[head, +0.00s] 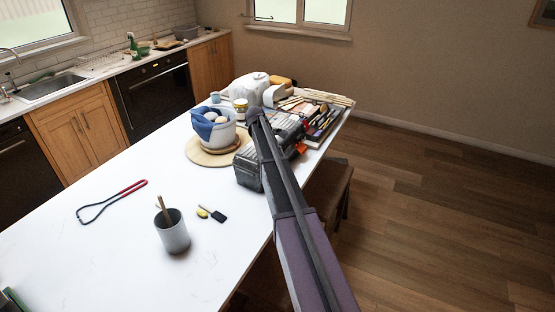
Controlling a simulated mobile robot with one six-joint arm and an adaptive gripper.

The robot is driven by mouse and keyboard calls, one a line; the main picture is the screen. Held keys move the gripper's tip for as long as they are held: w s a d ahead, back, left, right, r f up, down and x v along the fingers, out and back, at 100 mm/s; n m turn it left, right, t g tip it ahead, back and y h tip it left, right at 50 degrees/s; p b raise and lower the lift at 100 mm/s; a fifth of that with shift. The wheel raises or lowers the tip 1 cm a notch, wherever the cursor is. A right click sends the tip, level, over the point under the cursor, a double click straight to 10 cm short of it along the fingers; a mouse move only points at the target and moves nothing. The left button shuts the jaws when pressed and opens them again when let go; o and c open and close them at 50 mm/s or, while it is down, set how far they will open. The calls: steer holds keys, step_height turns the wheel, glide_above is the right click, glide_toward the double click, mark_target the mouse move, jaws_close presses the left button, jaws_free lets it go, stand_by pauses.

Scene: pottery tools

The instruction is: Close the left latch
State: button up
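A grey toolbox (247,172) stands on the white table near its right edge. My own arm crosses in front of it and hides its middle. A small orange-red part (301,148) shows at the right of the arm, beside the box; it may be a latch, but it is too small to be sure. I cannot make out the left latch or whether it is open. My gripper cannot be made out; only the dark and purple arm links show, reaching from the bottom over the toolbox.
A white pot with a blue cloth (222,132) stands on a round wooden board (196,155) left of the box. A tray of tools (325,125) lies behind right. A grey cup (172,236), a brush (218,215) and red-handled tongs (125,190) are nearer. A stool (331,188) stands right.

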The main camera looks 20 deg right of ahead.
steer(key=o, duration=0.9)
